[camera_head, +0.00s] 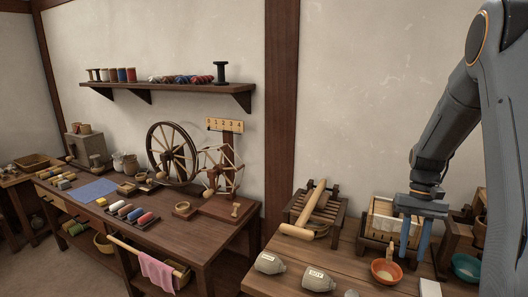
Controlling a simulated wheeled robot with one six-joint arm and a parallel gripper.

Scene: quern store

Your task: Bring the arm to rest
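My arm (450,130) comes in from the right side and hangs over the right-hand table (340,262). My gripper (411,248) points down with its blue fingers apart, and I see nothing held between them. It is in front of a wooden box with a pale lining (382,215), and near an orange bowl (385,271). Whether the fingertips touch anything below cannot be told.
A spinning wheel (172,155) stands on the left-hand table (165,228). A wall shelf (170,88) holds spools.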

